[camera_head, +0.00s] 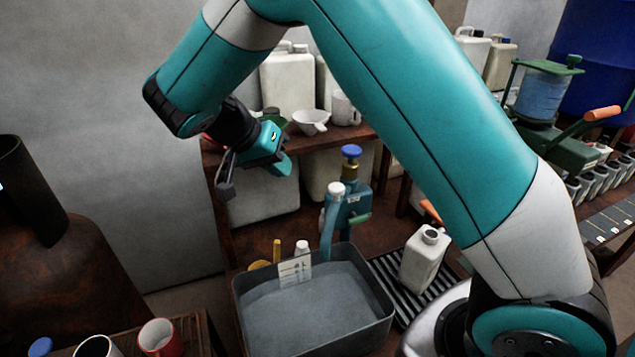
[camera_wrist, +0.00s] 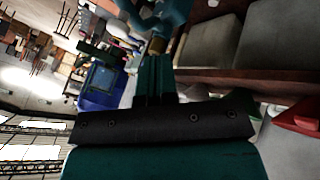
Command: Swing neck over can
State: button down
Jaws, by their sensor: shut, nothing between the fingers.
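A white can (camera_head: 424,262) with an open dark mouth stands upright on a black slatted grate (camera_head: 388,262). Left of it is a teal tap body (camera_head: 347,207) with a blue knob (camera_head: 351,151) on a brass stem. A blue-teal pipe with a white top (camera_head: 334,208), perhaps the neck, stands at the tap's left, over the back of the grey basin and apart from the can. My gripper (camera_head: 283,166) is shut and empty, in the air up and left of the tap. Its closed teal fingers show in the wrist view (camera_wrist: 155,78), with a blurred teal part beyond.
The grey basin (camera_head: 378,308) stands in front of the tap with a label on its back rim. A shelf (camera_head: 300,143) behind holds a white funnel (camera_head: 311,121), a jug (camera_head: 345,108) and large canisters. My arm spans above the can. Cups (camera_head: 160,337) stand at the lower left.

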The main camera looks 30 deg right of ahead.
aim_at(338, 205)
jog(key=s+d+f+p, duration=0.3)
jog(key=d+f, duration=0.2)
jog(key=d, duration=0.1)
jog(key=shift+d, duration=0.25)
jog(key=shift+s, duration=0.2)
